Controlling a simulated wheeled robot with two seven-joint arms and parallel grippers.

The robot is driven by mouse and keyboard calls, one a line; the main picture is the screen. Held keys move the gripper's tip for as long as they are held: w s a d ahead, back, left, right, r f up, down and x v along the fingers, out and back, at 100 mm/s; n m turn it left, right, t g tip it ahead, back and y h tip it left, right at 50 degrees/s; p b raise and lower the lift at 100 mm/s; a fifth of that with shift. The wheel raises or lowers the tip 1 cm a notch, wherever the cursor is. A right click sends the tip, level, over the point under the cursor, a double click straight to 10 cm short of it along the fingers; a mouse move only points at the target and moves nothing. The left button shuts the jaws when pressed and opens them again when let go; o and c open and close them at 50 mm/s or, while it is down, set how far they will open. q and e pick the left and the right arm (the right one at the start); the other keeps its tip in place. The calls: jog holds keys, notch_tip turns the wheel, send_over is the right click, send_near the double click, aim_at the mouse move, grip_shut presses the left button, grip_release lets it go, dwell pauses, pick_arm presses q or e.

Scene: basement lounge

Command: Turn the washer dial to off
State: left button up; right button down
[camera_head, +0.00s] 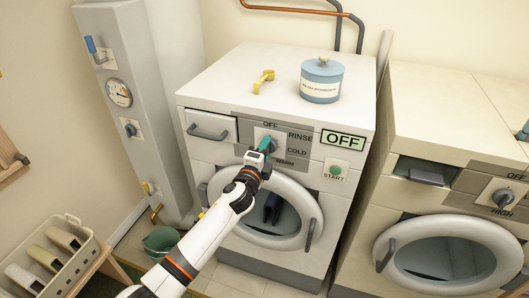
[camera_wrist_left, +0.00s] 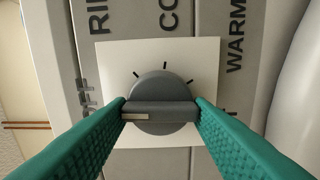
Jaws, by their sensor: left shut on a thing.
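The washer (camera_head: 225,160) stands in the middle of the head view. Its grey dial (camera_wrist_left: 160,88) fills the middle of the left wrist view. The dial's raised bar lies level there, with its white mark at the left end, on the side of the OFF label (camera_wrist_left: 90,98). My left gripper (camera_wrist_left: 161,110) has its teal fingers closed on the two ends of the bar. In the head view my left gripper (camera_head: 266,146) covers most of the dial. The washer's display (camera_head: 343,140) reads OFF. My right gripper is not in view.
A blue lidded tin (camera_head: 321,82) and a yellow scoop (camera_head: 263,80) are on the washer top. A green START button (camera_head: 336,169) is right of the dial. The round door (camera_head: 305,194) is below, partly behind my arm. A second machine (camera_head: 450,135) stands right.

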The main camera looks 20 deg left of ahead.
pick_arm(q)
jog(key=shift+n, duration=0.3)
dwell(0.4)
jog(key=o, duration=1)
jog(key=s, duration=0.8)
jog(key=s+b, duration=0.1)
jog(key=s, duration=0.3)
jog(key=shift+a, duration=0.25)
